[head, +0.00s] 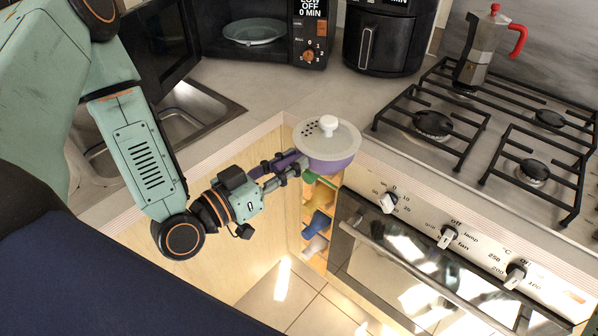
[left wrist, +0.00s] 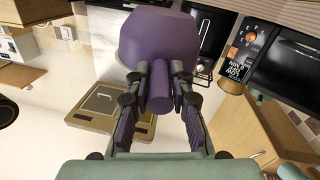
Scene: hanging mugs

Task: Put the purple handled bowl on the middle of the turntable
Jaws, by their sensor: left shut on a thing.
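The purple handled bowl (head: 333,166) is in the air in front of the counter corner in the head view, roughly level. A pale lid with a white knob (head: 328,124) covers its top. My left gripper (head: 284,168) is shut on the bowl's handle. In the left wrist view the bowl (left wrist: 158,38) is beyond the fingers, with its handle (left wrist: 160,95) between them. The turntable (head: 254,31) is a round grey-green plate inside the open microwave, at the top of the head view. The bowl is well apart from it. My right gripper is not in view.
The open microwave door (head: 158,48) stands left of the cavity; the control panel (head: 309,35) is on its right. A black air fryer (head: 388,35) stands right of it. A moka pot (head: 485,50) is on the hob. The counter before the microwave is clear.

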